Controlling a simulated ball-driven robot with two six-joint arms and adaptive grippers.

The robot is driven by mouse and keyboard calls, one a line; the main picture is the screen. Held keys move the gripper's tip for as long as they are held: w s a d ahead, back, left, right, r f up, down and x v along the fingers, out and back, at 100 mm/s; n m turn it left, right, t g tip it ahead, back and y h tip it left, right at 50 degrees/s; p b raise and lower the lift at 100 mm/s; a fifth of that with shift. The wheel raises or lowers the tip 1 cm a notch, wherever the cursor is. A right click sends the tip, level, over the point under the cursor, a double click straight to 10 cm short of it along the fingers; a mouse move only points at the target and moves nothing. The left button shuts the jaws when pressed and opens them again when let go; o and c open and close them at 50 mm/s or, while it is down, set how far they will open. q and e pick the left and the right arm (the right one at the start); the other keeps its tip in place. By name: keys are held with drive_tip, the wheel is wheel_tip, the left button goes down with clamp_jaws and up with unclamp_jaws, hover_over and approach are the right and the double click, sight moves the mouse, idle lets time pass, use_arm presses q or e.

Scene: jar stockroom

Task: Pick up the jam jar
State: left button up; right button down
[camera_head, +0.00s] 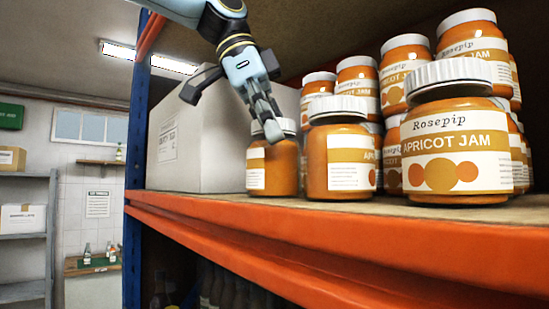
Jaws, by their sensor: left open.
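Several apricot jam jars with white lids stand on an orange-edged shelf (330,238). The leftmost front jar (272,170) is upright, with a white label on its left side. A second front jar (340,165) stands just right of it, and a large jar labelled "Rosepip Apricot Jam" (456,140) is nearest at the right. My left gripper (263,112) comes down from the top, open and empty. Its fingertips overlap the leftmost jar's lid in the picture; I cannot tell whether they touch it. My right gripper is not in view.
A white cardboard box (205,140) stands left of the jars, behind my gripper. More jars (405,75) are stacked at the back right. A blue upright (136,160) bounds the shelf at the left. Dark bottles (225,290) stand below the shelf.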

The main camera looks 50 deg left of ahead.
use_arm(q)
drive_tip(key=x, duration=0.3)
drive_tip(key=shift+r, duration=0.1)
drive_tip(key=shift+c, duration=0.8)
drive_tip(key=c, duration=1.6)
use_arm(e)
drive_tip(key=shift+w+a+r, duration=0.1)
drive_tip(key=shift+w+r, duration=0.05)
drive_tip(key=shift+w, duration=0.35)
